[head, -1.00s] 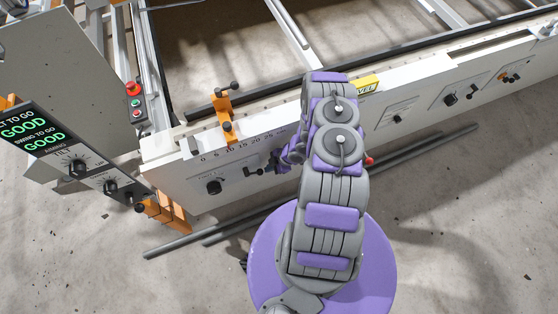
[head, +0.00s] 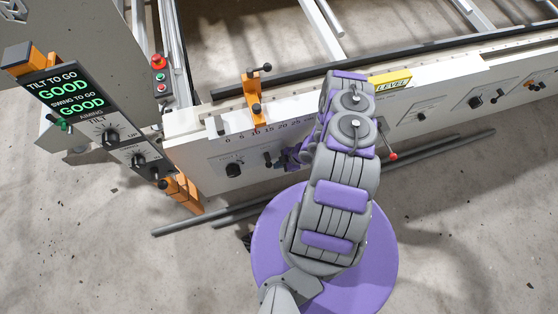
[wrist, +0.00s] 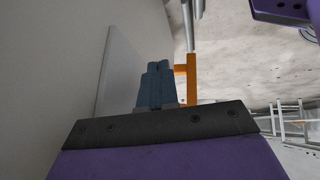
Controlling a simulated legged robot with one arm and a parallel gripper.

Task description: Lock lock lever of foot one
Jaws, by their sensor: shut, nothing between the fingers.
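The foot one panel (head: 222,158), at the left end of the white gantry rail in the head view, carries a black knob (head: 233,169). To its right is a small dark lever (head: 268,160), which looks like the lock lever; its exact setting is too small to read. My gripper (head: 284,158) is just right of this lever, partly hidden by my arm; I cannot tell whether they touch. In the wrist view my gripper (wrist: 157,75) shows its blue-grey fingers together and empty, beside the pale panel face (wrist: 75,60). The lever cannot be made out there.
An orange clamp (head: 253,100) stands on the rail above a number scale. A yellow level (head: 390,80) lies farther right. A display box (head: 66,92) reading GOOD and an orange bracket (head: 182,193) are at left. Dark rods (head: 225,213) lie on the floor below.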

